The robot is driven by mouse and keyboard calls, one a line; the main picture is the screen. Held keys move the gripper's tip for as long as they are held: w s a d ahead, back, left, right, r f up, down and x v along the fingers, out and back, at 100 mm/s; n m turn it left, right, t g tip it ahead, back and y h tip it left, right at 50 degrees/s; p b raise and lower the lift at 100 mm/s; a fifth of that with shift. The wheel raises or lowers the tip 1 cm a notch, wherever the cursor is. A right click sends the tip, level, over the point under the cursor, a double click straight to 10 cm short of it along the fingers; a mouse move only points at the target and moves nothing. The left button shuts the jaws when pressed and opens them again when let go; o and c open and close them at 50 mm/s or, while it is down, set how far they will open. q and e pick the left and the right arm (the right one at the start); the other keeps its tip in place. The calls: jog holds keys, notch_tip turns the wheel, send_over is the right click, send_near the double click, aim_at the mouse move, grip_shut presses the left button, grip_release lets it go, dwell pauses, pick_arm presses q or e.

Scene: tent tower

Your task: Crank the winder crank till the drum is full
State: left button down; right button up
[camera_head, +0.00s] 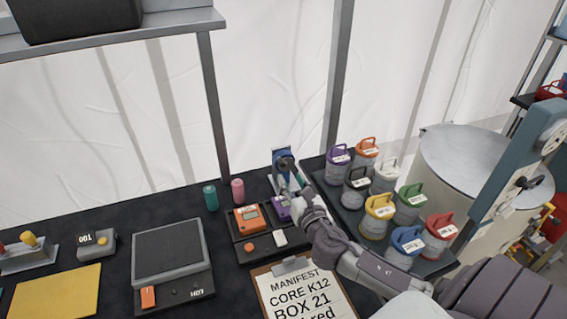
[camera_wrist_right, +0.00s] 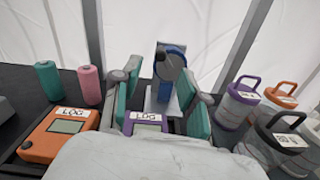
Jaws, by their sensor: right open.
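A small device that looks like the winder (camera_head: 284,160) stands at the back of the dark table, with a grey upright and a blue round part. In the right wrist view the winder (camera_wrist_right: 171,62) shows straight ahead, its blue and dark grey round part in front of the upright. I cannot make out the crank handle or how full the drum is. My right gripper (camera_head: 296,184) is close in front of the winder. In the wrist view its teal-padded fingers (camera_wrist_right: 160,100) are apart, with the winder seen in the gap beyond them. No contact is visible. My left gripper is out of view.
An orange logger (camera_head: 249,218) and a purple logger (camera_head: 281,209) sit just below the gripper. Teal (camera_head: 210,197) and pink (camera_head: 237,190) cylinders stand left. Several lidded jars fill a tray (camera_head: 345,213) at right. A clipboard (camera_head: 300,290) lies in front.

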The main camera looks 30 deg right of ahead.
aim_at(283, 166)
jog(key=x, duration=0.7)
jog(key=shift+w+p, duration=0.1)
jog(key=shift+p, duration=0.25)
grip_shut()
